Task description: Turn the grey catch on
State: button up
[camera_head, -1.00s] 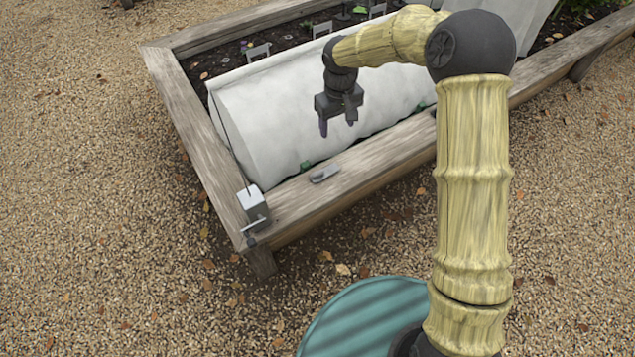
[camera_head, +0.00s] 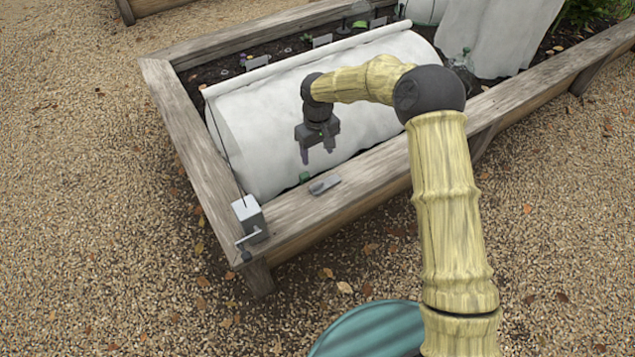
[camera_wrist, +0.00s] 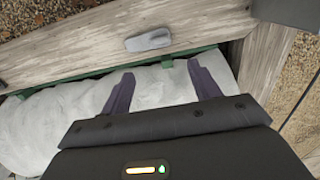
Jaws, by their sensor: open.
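The grey catch (camera_head: 324,185) is a small flat piece on top of the bed's front wooden rail. In the wrist view the catch (camera_wrist: 149,40) lies on the weathered plank, ahead of my fingertips and apart from them. My gripper (camera_head: 318,157) hangs pointing down over the white cover, a little above and behind the catch. In the wrist view my gripper (camera_wrist: 160,82) has its two dark fingers spread wide with nothing between them.
A white fabric cover (camera_head: 340,95) is draped over the raised bed. A grey box with a crank (camera_head: 250,217) sits at the near left corner of the wooden frame (camera_head: 190,140). A small green clip (camera_head: 304,177) is beside the catch. Gravel (camera_head: 90,200) surrounds the bed.

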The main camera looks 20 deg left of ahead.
aim_at(318, 183)
notch_tip(318, 183, down, 14)
jog(key=b, duration=0.4)
jog(key=shift+f, duration=0.2)
grip_shut()
